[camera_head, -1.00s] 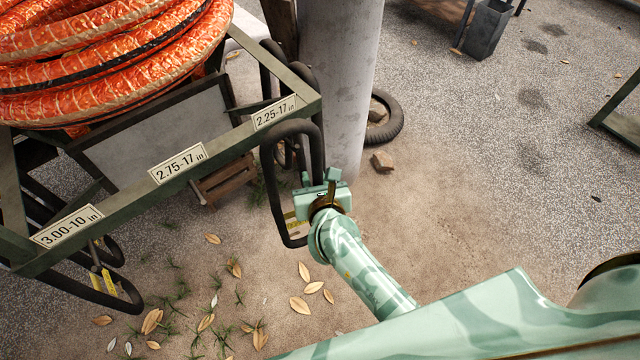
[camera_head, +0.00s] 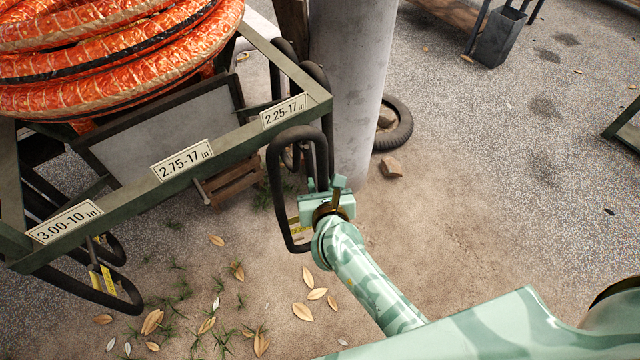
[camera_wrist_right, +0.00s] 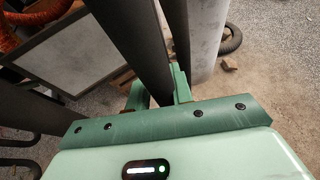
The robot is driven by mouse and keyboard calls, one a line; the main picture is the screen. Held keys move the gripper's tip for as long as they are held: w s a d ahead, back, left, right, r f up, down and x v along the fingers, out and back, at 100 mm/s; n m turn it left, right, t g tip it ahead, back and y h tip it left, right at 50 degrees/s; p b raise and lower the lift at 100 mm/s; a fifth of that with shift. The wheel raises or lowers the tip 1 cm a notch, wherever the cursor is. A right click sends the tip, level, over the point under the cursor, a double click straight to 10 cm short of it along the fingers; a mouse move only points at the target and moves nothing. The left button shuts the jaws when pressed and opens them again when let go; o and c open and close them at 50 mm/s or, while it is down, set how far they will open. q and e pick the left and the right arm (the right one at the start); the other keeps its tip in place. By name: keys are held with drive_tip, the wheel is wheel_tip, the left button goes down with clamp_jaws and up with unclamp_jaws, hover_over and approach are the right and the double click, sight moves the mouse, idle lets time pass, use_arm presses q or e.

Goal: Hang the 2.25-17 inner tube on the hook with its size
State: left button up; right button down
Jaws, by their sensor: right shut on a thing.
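The held inner tube (camera_head: 273,185) is a long black loop with a yellow tag. It hangs upright just in front of the cart rail, below the 2.25-17 label (camera_head: 284,111). My right gripper (camera_head: 324,196) is shut on the tube's lower right side. In the right wrist view the dark tube (camera_wrist_right: 128,42) passes between the gripper's fingers (camera_wrist_right: 158,92). The tube's size print is too small to read. Its top lies close to the rail; I cannot tell whether it rests on a hook, and no 2.25-17 hook shows clearly. My left gripper is out of view.
The green cart rail (camera_head: 130,188) also carries 2.75-17 and 3.00-10 labels. Tubes (camera_head: 85,287) hang under the 3.00-10 end. Orange hose coils (camera_head: 110,60) lie on the cart. A grey post (camera_head: 350,90) stands close behind the held tube.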

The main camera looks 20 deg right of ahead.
drive_tip(key=c, duration=1.1)
unclamp_jaws()
drive_tip(key=shift+c, duration=0.2)
